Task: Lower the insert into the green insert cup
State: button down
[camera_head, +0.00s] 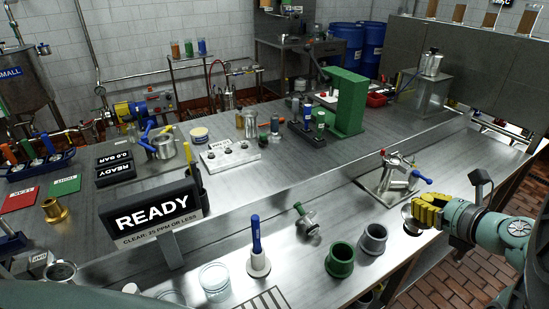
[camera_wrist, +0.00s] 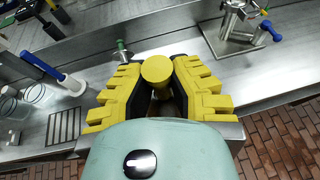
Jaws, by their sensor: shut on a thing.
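The green insert cup (camera_head: 341,260) stands upright on the front bench in the head view, its dark opening facing up. A matching grey cup (camera_head: 373,240) stands just behind it to the right. My gripper (camera_head: 428,212) is to the right of both cups, near the bench's right edge, and apart from them. The cups do not show in the wrist view.
A metal valve with red and blue handles (camera_head: 400,177) stands behind my gripper. The READY display (camera_head: 152,213) is farther left. Brick floor lies right of the bench.

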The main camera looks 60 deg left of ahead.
aim_at(346, 243)
jog(key=s+a+f+n+g+p, duration=0.1)
jog(key=s+a+f+n+g, duration=0.2)
jog(key=s+a, duration=0.7)
jog(key=shift+a+f, duration=0.2)
jog(key=shift+f, duration=0.7)
jog(key=shift+w+f+g+b, duration=0.1)
jog(key=shift+g+b, duration=0.3)
jog(key=shift+b, duration=0.05)
notch_tip(346, 243, down, 11)
jog(key=b, duration=1.3)
jog(key=shift+r+b, duration=0.2)
jog(key=shift+b, duration=0.15)
jog(key=shift+d, duration=0.1)
jog(key=c, duration=1)
grip_release()
jog(key=shift+f, duration=0.1)
